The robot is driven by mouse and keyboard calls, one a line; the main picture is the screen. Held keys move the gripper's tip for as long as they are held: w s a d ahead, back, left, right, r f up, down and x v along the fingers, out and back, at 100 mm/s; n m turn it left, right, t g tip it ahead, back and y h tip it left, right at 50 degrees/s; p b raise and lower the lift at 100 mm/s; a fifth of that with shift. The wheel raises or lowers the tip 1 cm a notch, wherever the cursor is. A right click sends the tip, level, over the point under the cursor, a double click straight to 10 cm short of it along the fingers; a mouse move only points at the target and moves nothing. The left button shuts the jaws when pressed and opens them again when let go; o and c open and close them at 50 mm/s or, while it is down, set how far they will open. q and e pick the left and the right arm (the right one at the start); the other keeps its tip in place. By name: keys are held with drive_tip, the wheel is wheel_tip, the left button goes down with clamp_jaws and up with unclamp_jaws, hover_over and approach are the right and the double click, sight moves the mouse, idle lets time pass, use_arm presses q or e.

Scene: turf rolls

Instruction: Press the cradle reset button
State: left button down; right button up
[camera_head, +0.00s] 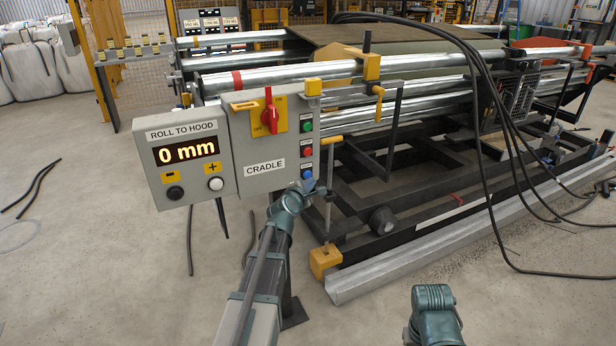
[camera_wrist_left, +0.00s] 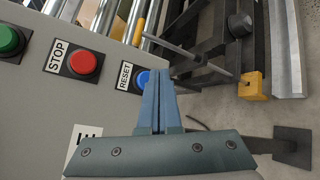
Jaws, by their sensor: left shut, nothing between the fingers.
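The blue reset button (camera_head: 307,174) is the lowest in a column on the right side of the grey CRADLE panel (camera_head: 262,182). The wrist view shows the button (camera_wrist_left: 142,79) beside its RESET label (camera_wrist_left: 125,76), its right part hidden by my fingers. My left gripper (camera_head: 308,186) is at the panel's lower right corner, just below the button. In the wrist view its blue fingers (camera_wrist_left: 158,76) are shut with nothing between them, tips overlapping the button's edge. I cannot tell whether they touch it. My right gripper is out of view; only its arm shows at the bottom.
A red STOP button (camera_head: 307,152) and a green button (camera_head: 306,127) sit above the blue one. A red rotary switch (camera_head: 269,112) and a display box reading 0 mm (camera_head: 186,150) are to the left. The roller frame (camera_head: 400,200) with dark cables stands at right.

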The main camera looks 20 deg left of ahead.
use_arm(q)
drive_tip(key=shift+s+d, duration=1.55)
drive_tip(key=shift+d, duration=0.25)
drive_tip(key=s+d+r+m+g+h+p, duration=0.15)
drive_tip(key=s+d+m+g+p, duration=0.3)
drive_tip(key=d+m+p, duration=0.5)
drive_tip(key=s+d+m+g+h+p, duration=0.35)
drive_tip(key=s+d+m, duration=0.25)
drive_tip(key=d, duration=0.6)
drive_tip(key=s+d+r+m+g+y+p, duration=0.1)
drive_tip(key=s+m+g+p, duration=0.1)
drive_tip(key=s, duration=0.5)
drive_tip(key=s+d+r+m+g+y+p, duration=0.2)
drive_tip(key=s+m+g+p, duration=0.1)
drive_tip(key=s+m+p, duration=0.2)
drive_tip(key=s+d+r+m+g+y+p, duration=0.1)
drive_tip(key=s+r+m+g+y+p, duration=0.1)
drive_tip(key=s+m+p, duration=0.2)
drive_tip(key=s+m, duration=0.2)
drive_tip(key=s, duration=0.2)
drive_tip(key=shift+s+d+r+m+g, duration=0.25)
drive_tip(key=shift+s+m+g, duration=0.1)
drive_tip(key=shift+s+g, duration=0.05)
